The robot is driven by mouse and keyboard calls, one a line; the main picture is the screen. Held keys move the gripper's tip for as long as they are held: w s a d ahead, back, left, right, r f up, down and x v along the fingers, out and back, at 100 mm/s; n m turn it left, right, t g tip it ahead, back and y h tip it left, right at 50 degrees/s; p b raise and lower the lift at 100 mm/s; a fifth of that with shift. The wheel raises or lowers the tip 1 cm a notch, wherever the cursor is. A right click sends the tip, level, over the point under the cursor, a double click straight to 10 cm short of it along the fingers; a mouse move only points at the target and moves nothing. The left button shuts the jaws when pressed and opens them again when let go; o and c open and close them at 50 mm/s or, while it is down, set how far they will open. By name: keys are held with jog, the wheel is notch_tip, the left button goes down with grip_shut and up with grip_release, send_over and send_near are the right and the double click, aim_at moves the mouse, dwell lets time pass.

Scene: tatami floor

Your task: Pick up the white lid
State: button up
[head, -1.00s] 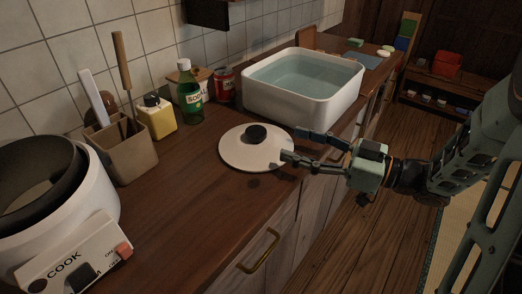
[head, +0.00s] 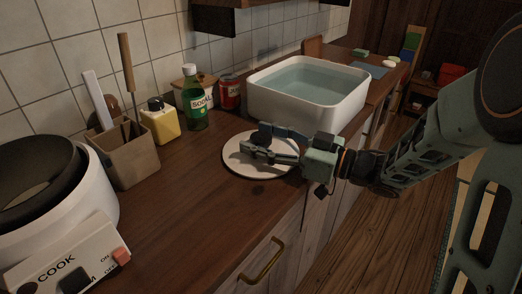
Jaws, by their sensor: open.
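The white lid (head: 236,164) is a round disc with a dark knob (head: 265,129). It lies on the wooden counter in front of the water-filled basin. My gripper (head: 254,141) is over the lid from the right, with its fingers at the knob. It is open, and the fingers hide much of the lid's top and part of the knob. I cannot tell whether the fingers touch the knob.
The white basin (head: 270,102) stands just behind the lid. A green soda bottle (head: 195,110), red can (head: 230,94), yellow bottle (head: 158,124) and utensil holder (head: 134,164) line the wall. A white cooker (head: 88,200) is at left. The counter's front middle is clear.

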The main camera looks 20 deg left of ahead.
jog(key=c, duration=1.2)
jog(key=shift+c, duration=0.8)
jog(key=shift+r, duration=0.1)
